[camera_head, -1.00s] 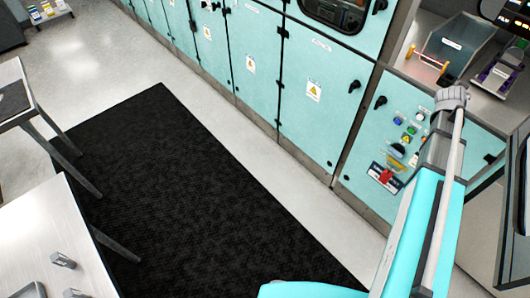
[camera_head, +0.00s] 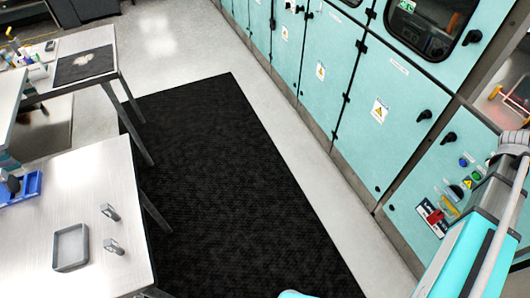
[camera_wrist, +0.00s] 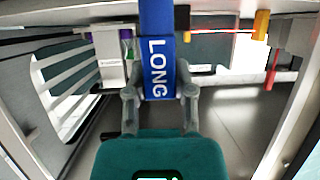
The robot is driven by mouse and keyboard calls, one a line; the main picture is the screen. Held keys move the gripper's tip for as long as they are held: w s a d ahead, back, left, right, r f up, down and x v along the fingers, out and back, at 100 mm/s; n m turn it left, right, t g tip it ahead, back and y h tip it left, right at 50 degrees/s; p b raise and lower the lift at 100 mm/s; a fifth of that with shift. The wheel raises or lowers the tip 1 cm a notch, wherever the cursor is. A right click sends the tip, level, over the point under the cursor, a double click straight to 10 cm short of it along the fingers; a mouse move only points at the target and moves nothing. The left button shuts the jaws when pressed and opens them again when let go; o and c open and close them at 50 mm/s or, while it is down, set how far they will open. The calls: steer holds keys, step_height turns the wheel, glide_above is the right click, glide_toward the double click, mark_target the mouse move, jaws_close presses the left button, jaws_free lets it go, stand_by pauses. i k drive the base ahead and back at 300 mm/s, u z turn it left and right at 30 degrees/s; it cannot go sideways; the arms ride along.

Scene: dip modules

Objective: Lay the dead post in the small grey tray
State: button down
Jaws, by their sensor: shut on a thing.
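My gripper (camera_wrist: 160,93) shows in the wrist view with its two grey fingers shut on a blue post (camera_wrist: 157,55) marked "LONG". The post's far end runs out of the top of the wrist view. The small grey tray (camera_head: 57,252) lies on the pale table at the lower left of the head view, and it looks empty. My gripper and the post are out of the head view, so the tray is well apart from the arm there.
Two small grey blocks (camera_head: 113,246) stand on the table (camera_head: 75,190) right of the tray. A blue bin (camera_head: 32,185) sits at its left edge. A black mat (camera_head: 230,180) covers the floor before teal cabinets (camera_head: 385,70). In the wrist view, grey structures surround the post closely.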

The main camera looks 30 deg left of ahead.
mark_target(72, 247)
steer(key=u, duration=0.05)
steer(key=k, duration=0.3)
steer(key=u, duration=0.55)
steer(key=i, duration=0.15)
steer(key=u, duration=3)
